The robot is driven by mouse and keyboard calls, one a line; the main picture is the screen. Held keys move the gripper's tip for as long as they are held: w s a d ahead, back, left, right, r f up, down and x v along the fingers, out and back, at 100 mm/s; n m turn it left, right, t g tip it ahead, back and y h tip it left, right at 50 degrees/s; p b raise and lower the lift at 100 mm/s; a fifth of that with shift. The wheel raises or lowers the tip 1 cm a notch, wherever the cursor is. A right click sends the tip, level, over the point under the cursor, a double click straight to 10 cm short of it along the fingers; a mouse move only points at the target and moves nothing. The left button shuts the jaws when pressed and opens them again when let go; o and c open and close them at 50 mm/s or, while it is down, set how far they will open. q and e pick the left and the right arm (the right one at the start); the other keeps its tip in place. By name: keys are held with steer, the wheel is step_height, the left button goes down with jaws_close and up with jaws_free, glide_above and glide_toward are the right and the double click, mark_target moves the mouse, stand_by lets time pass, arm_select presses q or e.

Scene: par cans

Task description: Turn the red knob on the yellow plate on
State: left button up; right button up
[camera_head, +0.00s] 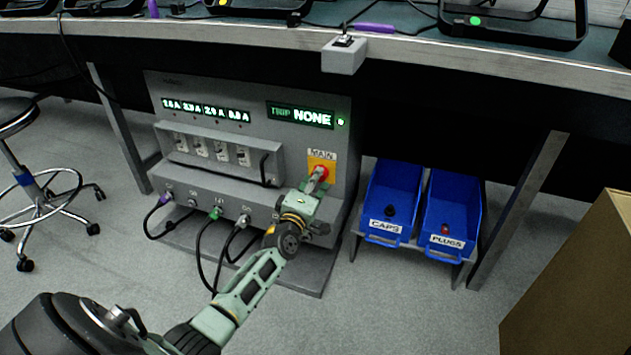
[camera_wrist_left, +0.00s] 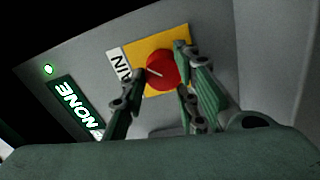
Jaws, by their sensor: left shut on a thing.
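The red knob (camera_wrist_left: 163,70) sits on the yellow plate (camera_wrist_left: 148,45) and has a pale pointer line. My left gripper (camera_wrist_left: 157,85) has one finger on each side of the knob and is shut on it. In the head view, the yellow plate (camera_head: 316,161) is on the right of the grey panel's front, under the label MAIN. There my left gripper (camera_head: 317,183) reaches up to the plate from below and covers much of the red knob (camera_head: 323,171). My right gripper is not in view.
The grey panel (camera_head: 345,190) has a green display reading TRIP NONE (camera_head: 300,116), several switches behind a guard bar, and cables below. Blue bins (camera_head: 385,232) marked CAPS and PLUGS stand to its right. A workbench edge (camera_head: 240,36) overhangs it. A stool is at left.

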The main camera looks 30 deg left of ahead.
arm_select(q)
steer(key=o, duration=1)
steer(key=shift+r, duration=0.45)
steer(key=shift+f, duration=0.2)
steer(key=v, duration=1.2)
